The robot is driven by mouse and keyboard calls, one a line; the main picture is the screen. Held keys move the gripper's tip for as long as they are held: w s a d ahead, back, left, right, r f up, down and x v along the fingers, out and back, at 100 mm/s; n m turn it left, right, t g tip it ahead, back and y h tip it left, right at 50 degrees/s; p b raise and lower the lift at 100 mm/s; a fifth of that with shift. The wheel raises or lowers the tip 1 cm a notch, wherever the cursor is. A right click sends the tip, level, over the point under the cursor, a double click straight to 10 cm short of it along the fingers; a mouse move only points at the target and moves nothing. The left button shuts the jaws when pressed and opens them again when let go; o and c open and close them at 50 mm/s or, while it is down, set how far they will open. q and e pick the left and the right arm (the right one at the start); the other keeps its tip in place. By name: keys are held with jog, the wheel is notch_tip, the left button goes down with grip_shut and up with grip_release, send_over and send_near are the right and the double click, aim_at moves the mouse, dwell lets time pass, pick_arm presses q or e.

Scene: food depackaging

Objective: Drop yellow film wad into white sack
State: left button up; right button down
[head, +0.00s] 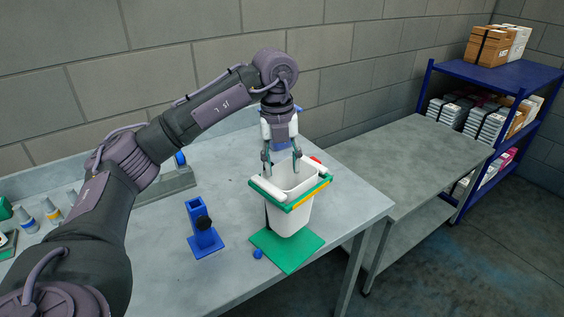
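The white sack (289,220) hangs open-mouthed in a green frame, with white rolled edges along two sides of its rim. It stands over a green square base (287,252) on the table. My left gripper (283,168) points down just above the far part of the sack's mouth. Its two fingers are apart and I see nothing held between them. I cannot make out a yellow film wad; only a yellow-orange strip (310,199) shows along the frame's front right edge. The bottom inside the sack is hidden. My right gripper is out of view.
Small bottles (52,211) stand at far left. A bare grey bench (405,160) and a blue shelf (480,72) with boxes are at right.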

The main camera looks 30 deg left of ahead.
pick_arm(q)
jog(key=shift+r, duration=0.2)
notch_tip(320, 180, up, 12)
jog(key=shift+s+a+f, duration=0.2)
jog(key=shift+s+a, duration=0.05)
jog(key=shift+a, duration=0.1)
dwell(0.5)
